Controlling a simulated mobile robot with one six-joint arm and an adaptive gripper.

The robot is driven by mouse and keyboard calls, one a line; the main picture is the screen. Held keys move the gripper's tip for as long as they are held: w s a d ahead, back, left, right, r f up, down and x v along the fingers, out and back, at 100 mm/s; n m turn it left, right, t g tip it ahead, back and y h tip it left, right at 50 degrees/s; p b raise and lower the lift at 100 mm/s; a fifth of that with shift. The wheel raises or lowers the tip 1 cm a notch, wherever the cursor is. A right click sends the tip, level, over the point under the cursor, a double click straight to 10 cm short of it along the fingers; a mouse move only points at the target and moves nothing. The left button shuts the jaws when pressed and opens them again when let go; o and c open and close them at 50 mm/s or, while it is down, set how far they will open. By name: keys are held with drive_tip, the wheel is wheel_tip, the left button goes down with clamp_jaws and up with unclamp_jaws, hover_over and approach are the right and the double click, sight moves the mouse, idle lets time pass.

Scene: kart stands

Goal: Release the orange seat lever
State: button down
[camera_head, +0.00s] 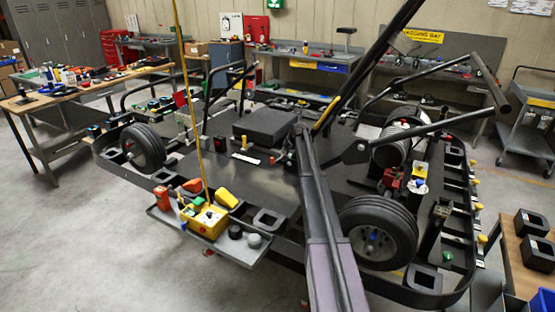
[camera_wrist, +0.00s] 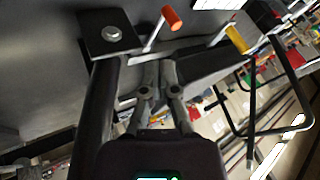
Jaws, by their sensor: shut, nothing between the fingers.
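An orange-tipped lever (camera_wrist: 172,18) shows at the top of the wrist view, its thin pale rod running down toward my fingers. My gripper (camera_wrist: 158,68) is below it in the picture, its two fingers shut and close together with nothing between them. A small gap seems to lie between the fingertips and the rod, though depth is hard to tell. I cannot pick out this lever or my gripper with certainty in the head view.
In the head view, the black kart (camera_head: 250,170) has wheels, bars and a side tray. A workbench (camera_head: 85,85) stands left.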

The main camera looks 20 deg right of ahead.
drive_tip(key=shift+w+f, duration=0.15)
idle(0.3)
drive_tip(key=shift+b+x, duration=4)
drive_tip(key=shift+x, duration=0.8)
